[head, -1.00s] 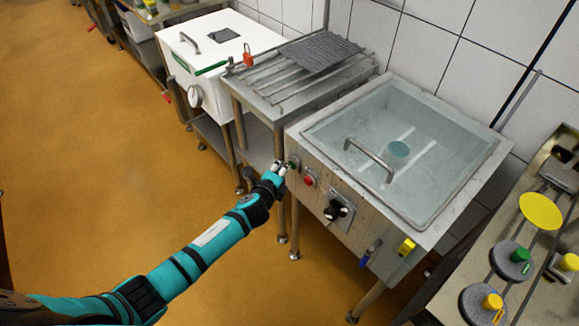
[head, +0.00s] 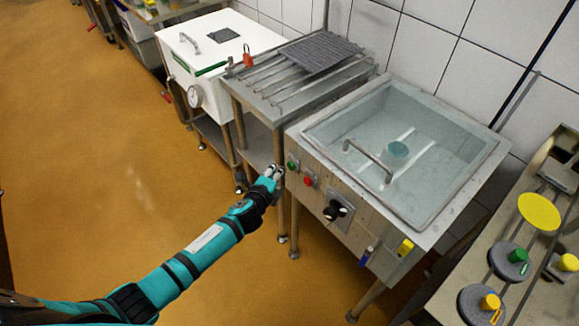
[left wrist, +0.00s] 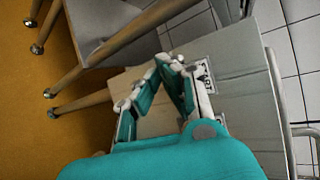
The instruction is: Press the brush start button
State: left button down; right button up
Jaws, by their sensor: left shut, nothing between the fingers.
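A green button (head: 293,163) and a red button (head: 309,181) sit on the front panel of a steel basin unit (head: 325,172). In the left wrist view the closed fingertips (left wrist: 166,61) are in front of the unit's grey metal, and no button can be made out there. My right gripper is not in view.
A black knob (head: 335,210) sits right of the buttons, with blue and yellow valve handles lower down. A clear lid with a bar handle (head: 368,160) covers the basin. A slatted steel table (head: 300,85) stands to the left. The orange floor is clear.

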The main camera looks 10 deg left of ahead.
pick_arm(q)
jog(key=shift+s+a+p, duration=0.25)
jog(key=shift+s+a, duration=0.55)
jog(key=shift+s, duration=0.2)
jog(key=shift+s+a+p, duration=0.2)
jog(key=shift+s+a, duration=0.55)
jog(key=shift+s, duration=0.2)
jog(key=s+a+f+n+g+y, duration=0.1)
jog(key=s+a+f+n+g, duration=0.15)
jog(key=s+f, duration=0.5)
jog(key=s+a+f+n+g, duration=0.1)
jog(key=s+f+n+g, duration=0.1)
jog(key=s+f+n, duration=0.5)
jog(key=s+a+f+n+g+y, duration=0.15)
jog(key=s+f, duration=0.35)
jog(key=f, duration=0.5)
jog(key=s+f+n+g, duration=0.2)
jog(key=s+f+n, duration=0.1)
jog(key=s, duration=0.7)
jog(key=s+f+n+g, duration=0.2)
jog(key=s+f+n, duration=0.1)
jog(key=s, duration=0.7)
jog(key=s+f+n+g, duration=0.2)
jog(key=s+f, duration=0.3)
jog(key=s, duration=0.5)
jog(key=shift+s+d+f+n+g+h, duration=0.15)
jog(key=shift+d+f+n+g+h, duration=0.15)
jog(key=shift+n+h, duration=0.15)
